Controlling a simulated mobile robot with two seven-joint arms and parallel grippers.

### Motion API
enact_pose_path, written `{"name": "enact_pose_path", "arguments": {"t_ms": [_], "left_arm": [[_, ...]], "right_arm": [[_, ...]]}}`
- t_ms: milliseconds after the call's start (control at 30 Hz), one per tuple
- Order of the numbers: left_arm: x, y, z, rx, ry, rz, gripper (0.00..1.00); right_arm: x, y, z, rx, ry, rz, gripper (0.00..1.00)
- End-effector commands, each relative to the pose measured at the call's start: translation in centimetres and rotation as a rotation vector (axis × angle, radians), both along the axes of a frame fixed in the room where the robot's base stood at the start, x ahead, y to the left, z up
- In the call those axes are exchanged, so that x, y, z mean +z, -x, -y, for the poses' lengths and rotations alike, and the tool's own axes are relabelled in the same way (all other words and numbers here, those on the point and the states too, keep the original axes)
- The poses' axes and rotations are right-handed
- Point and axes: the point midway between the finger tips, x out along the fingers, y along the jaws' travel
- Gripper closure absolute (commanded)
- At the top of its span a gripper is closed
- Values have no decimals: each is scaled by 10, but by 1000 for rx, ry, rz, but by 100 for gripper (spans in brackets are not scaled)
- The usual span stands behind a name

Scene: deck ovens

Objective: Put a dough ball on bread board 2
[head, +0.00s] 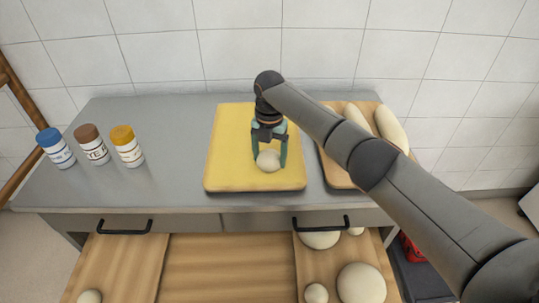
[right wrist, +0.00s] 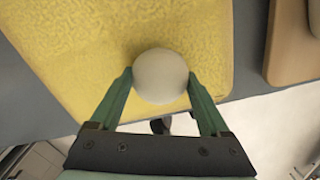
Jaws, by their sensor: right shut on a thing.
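A pale dough ball (head: 268,160) is between the fingers of my right gripper (head: 270,163), over the front part of a yellow board (head: 228,172). In the right wrist view the dough ball (right wrist: 160,76) sits between the two green fingertips (right wrist: 160,82), with the yellow board (right wrist: 70,50) behind it. I cannot tell whether the ball touches the board. A wooden board (head: 335,172) to the right holds long pale loaves (head: 391,130) and is partly hidden by my right arm. No board number is readable. My left gripper is not in view.
Three jars with blue (head: 55,147), brown (head: 91,144) and yellow (head: 127,146) lids stand on the grey counter's left. Below, open wooden drawers (head: 215,265) hold several dough balls (head: 361,284). The counter between jars and yellow board is clear. A tiled wall stands behind.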

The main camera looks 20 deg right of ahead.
Motion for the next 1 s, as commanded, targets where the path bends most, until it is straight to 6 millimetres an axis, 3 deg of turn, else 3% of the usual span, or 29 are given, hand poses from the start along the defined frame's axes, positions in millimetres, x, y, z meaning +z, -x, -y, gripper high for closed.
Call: {"name": "enact_pose_path", "arguments": {"t_ms": [33,67,200,567,1000], "left_arm": [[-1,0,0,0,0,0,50],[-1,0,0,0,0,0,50],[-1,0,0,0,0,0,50],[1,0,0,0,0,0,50],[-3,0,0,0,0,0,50]], "right_arm": [[-3,0,0,0,-1,-1,74],[-2,0,0,0,0,0,17],[-2,0,0,0,0,-1,1],[6,0,0,1,-1,1,0],[92,-1,0,0,-1,2,0]]}}
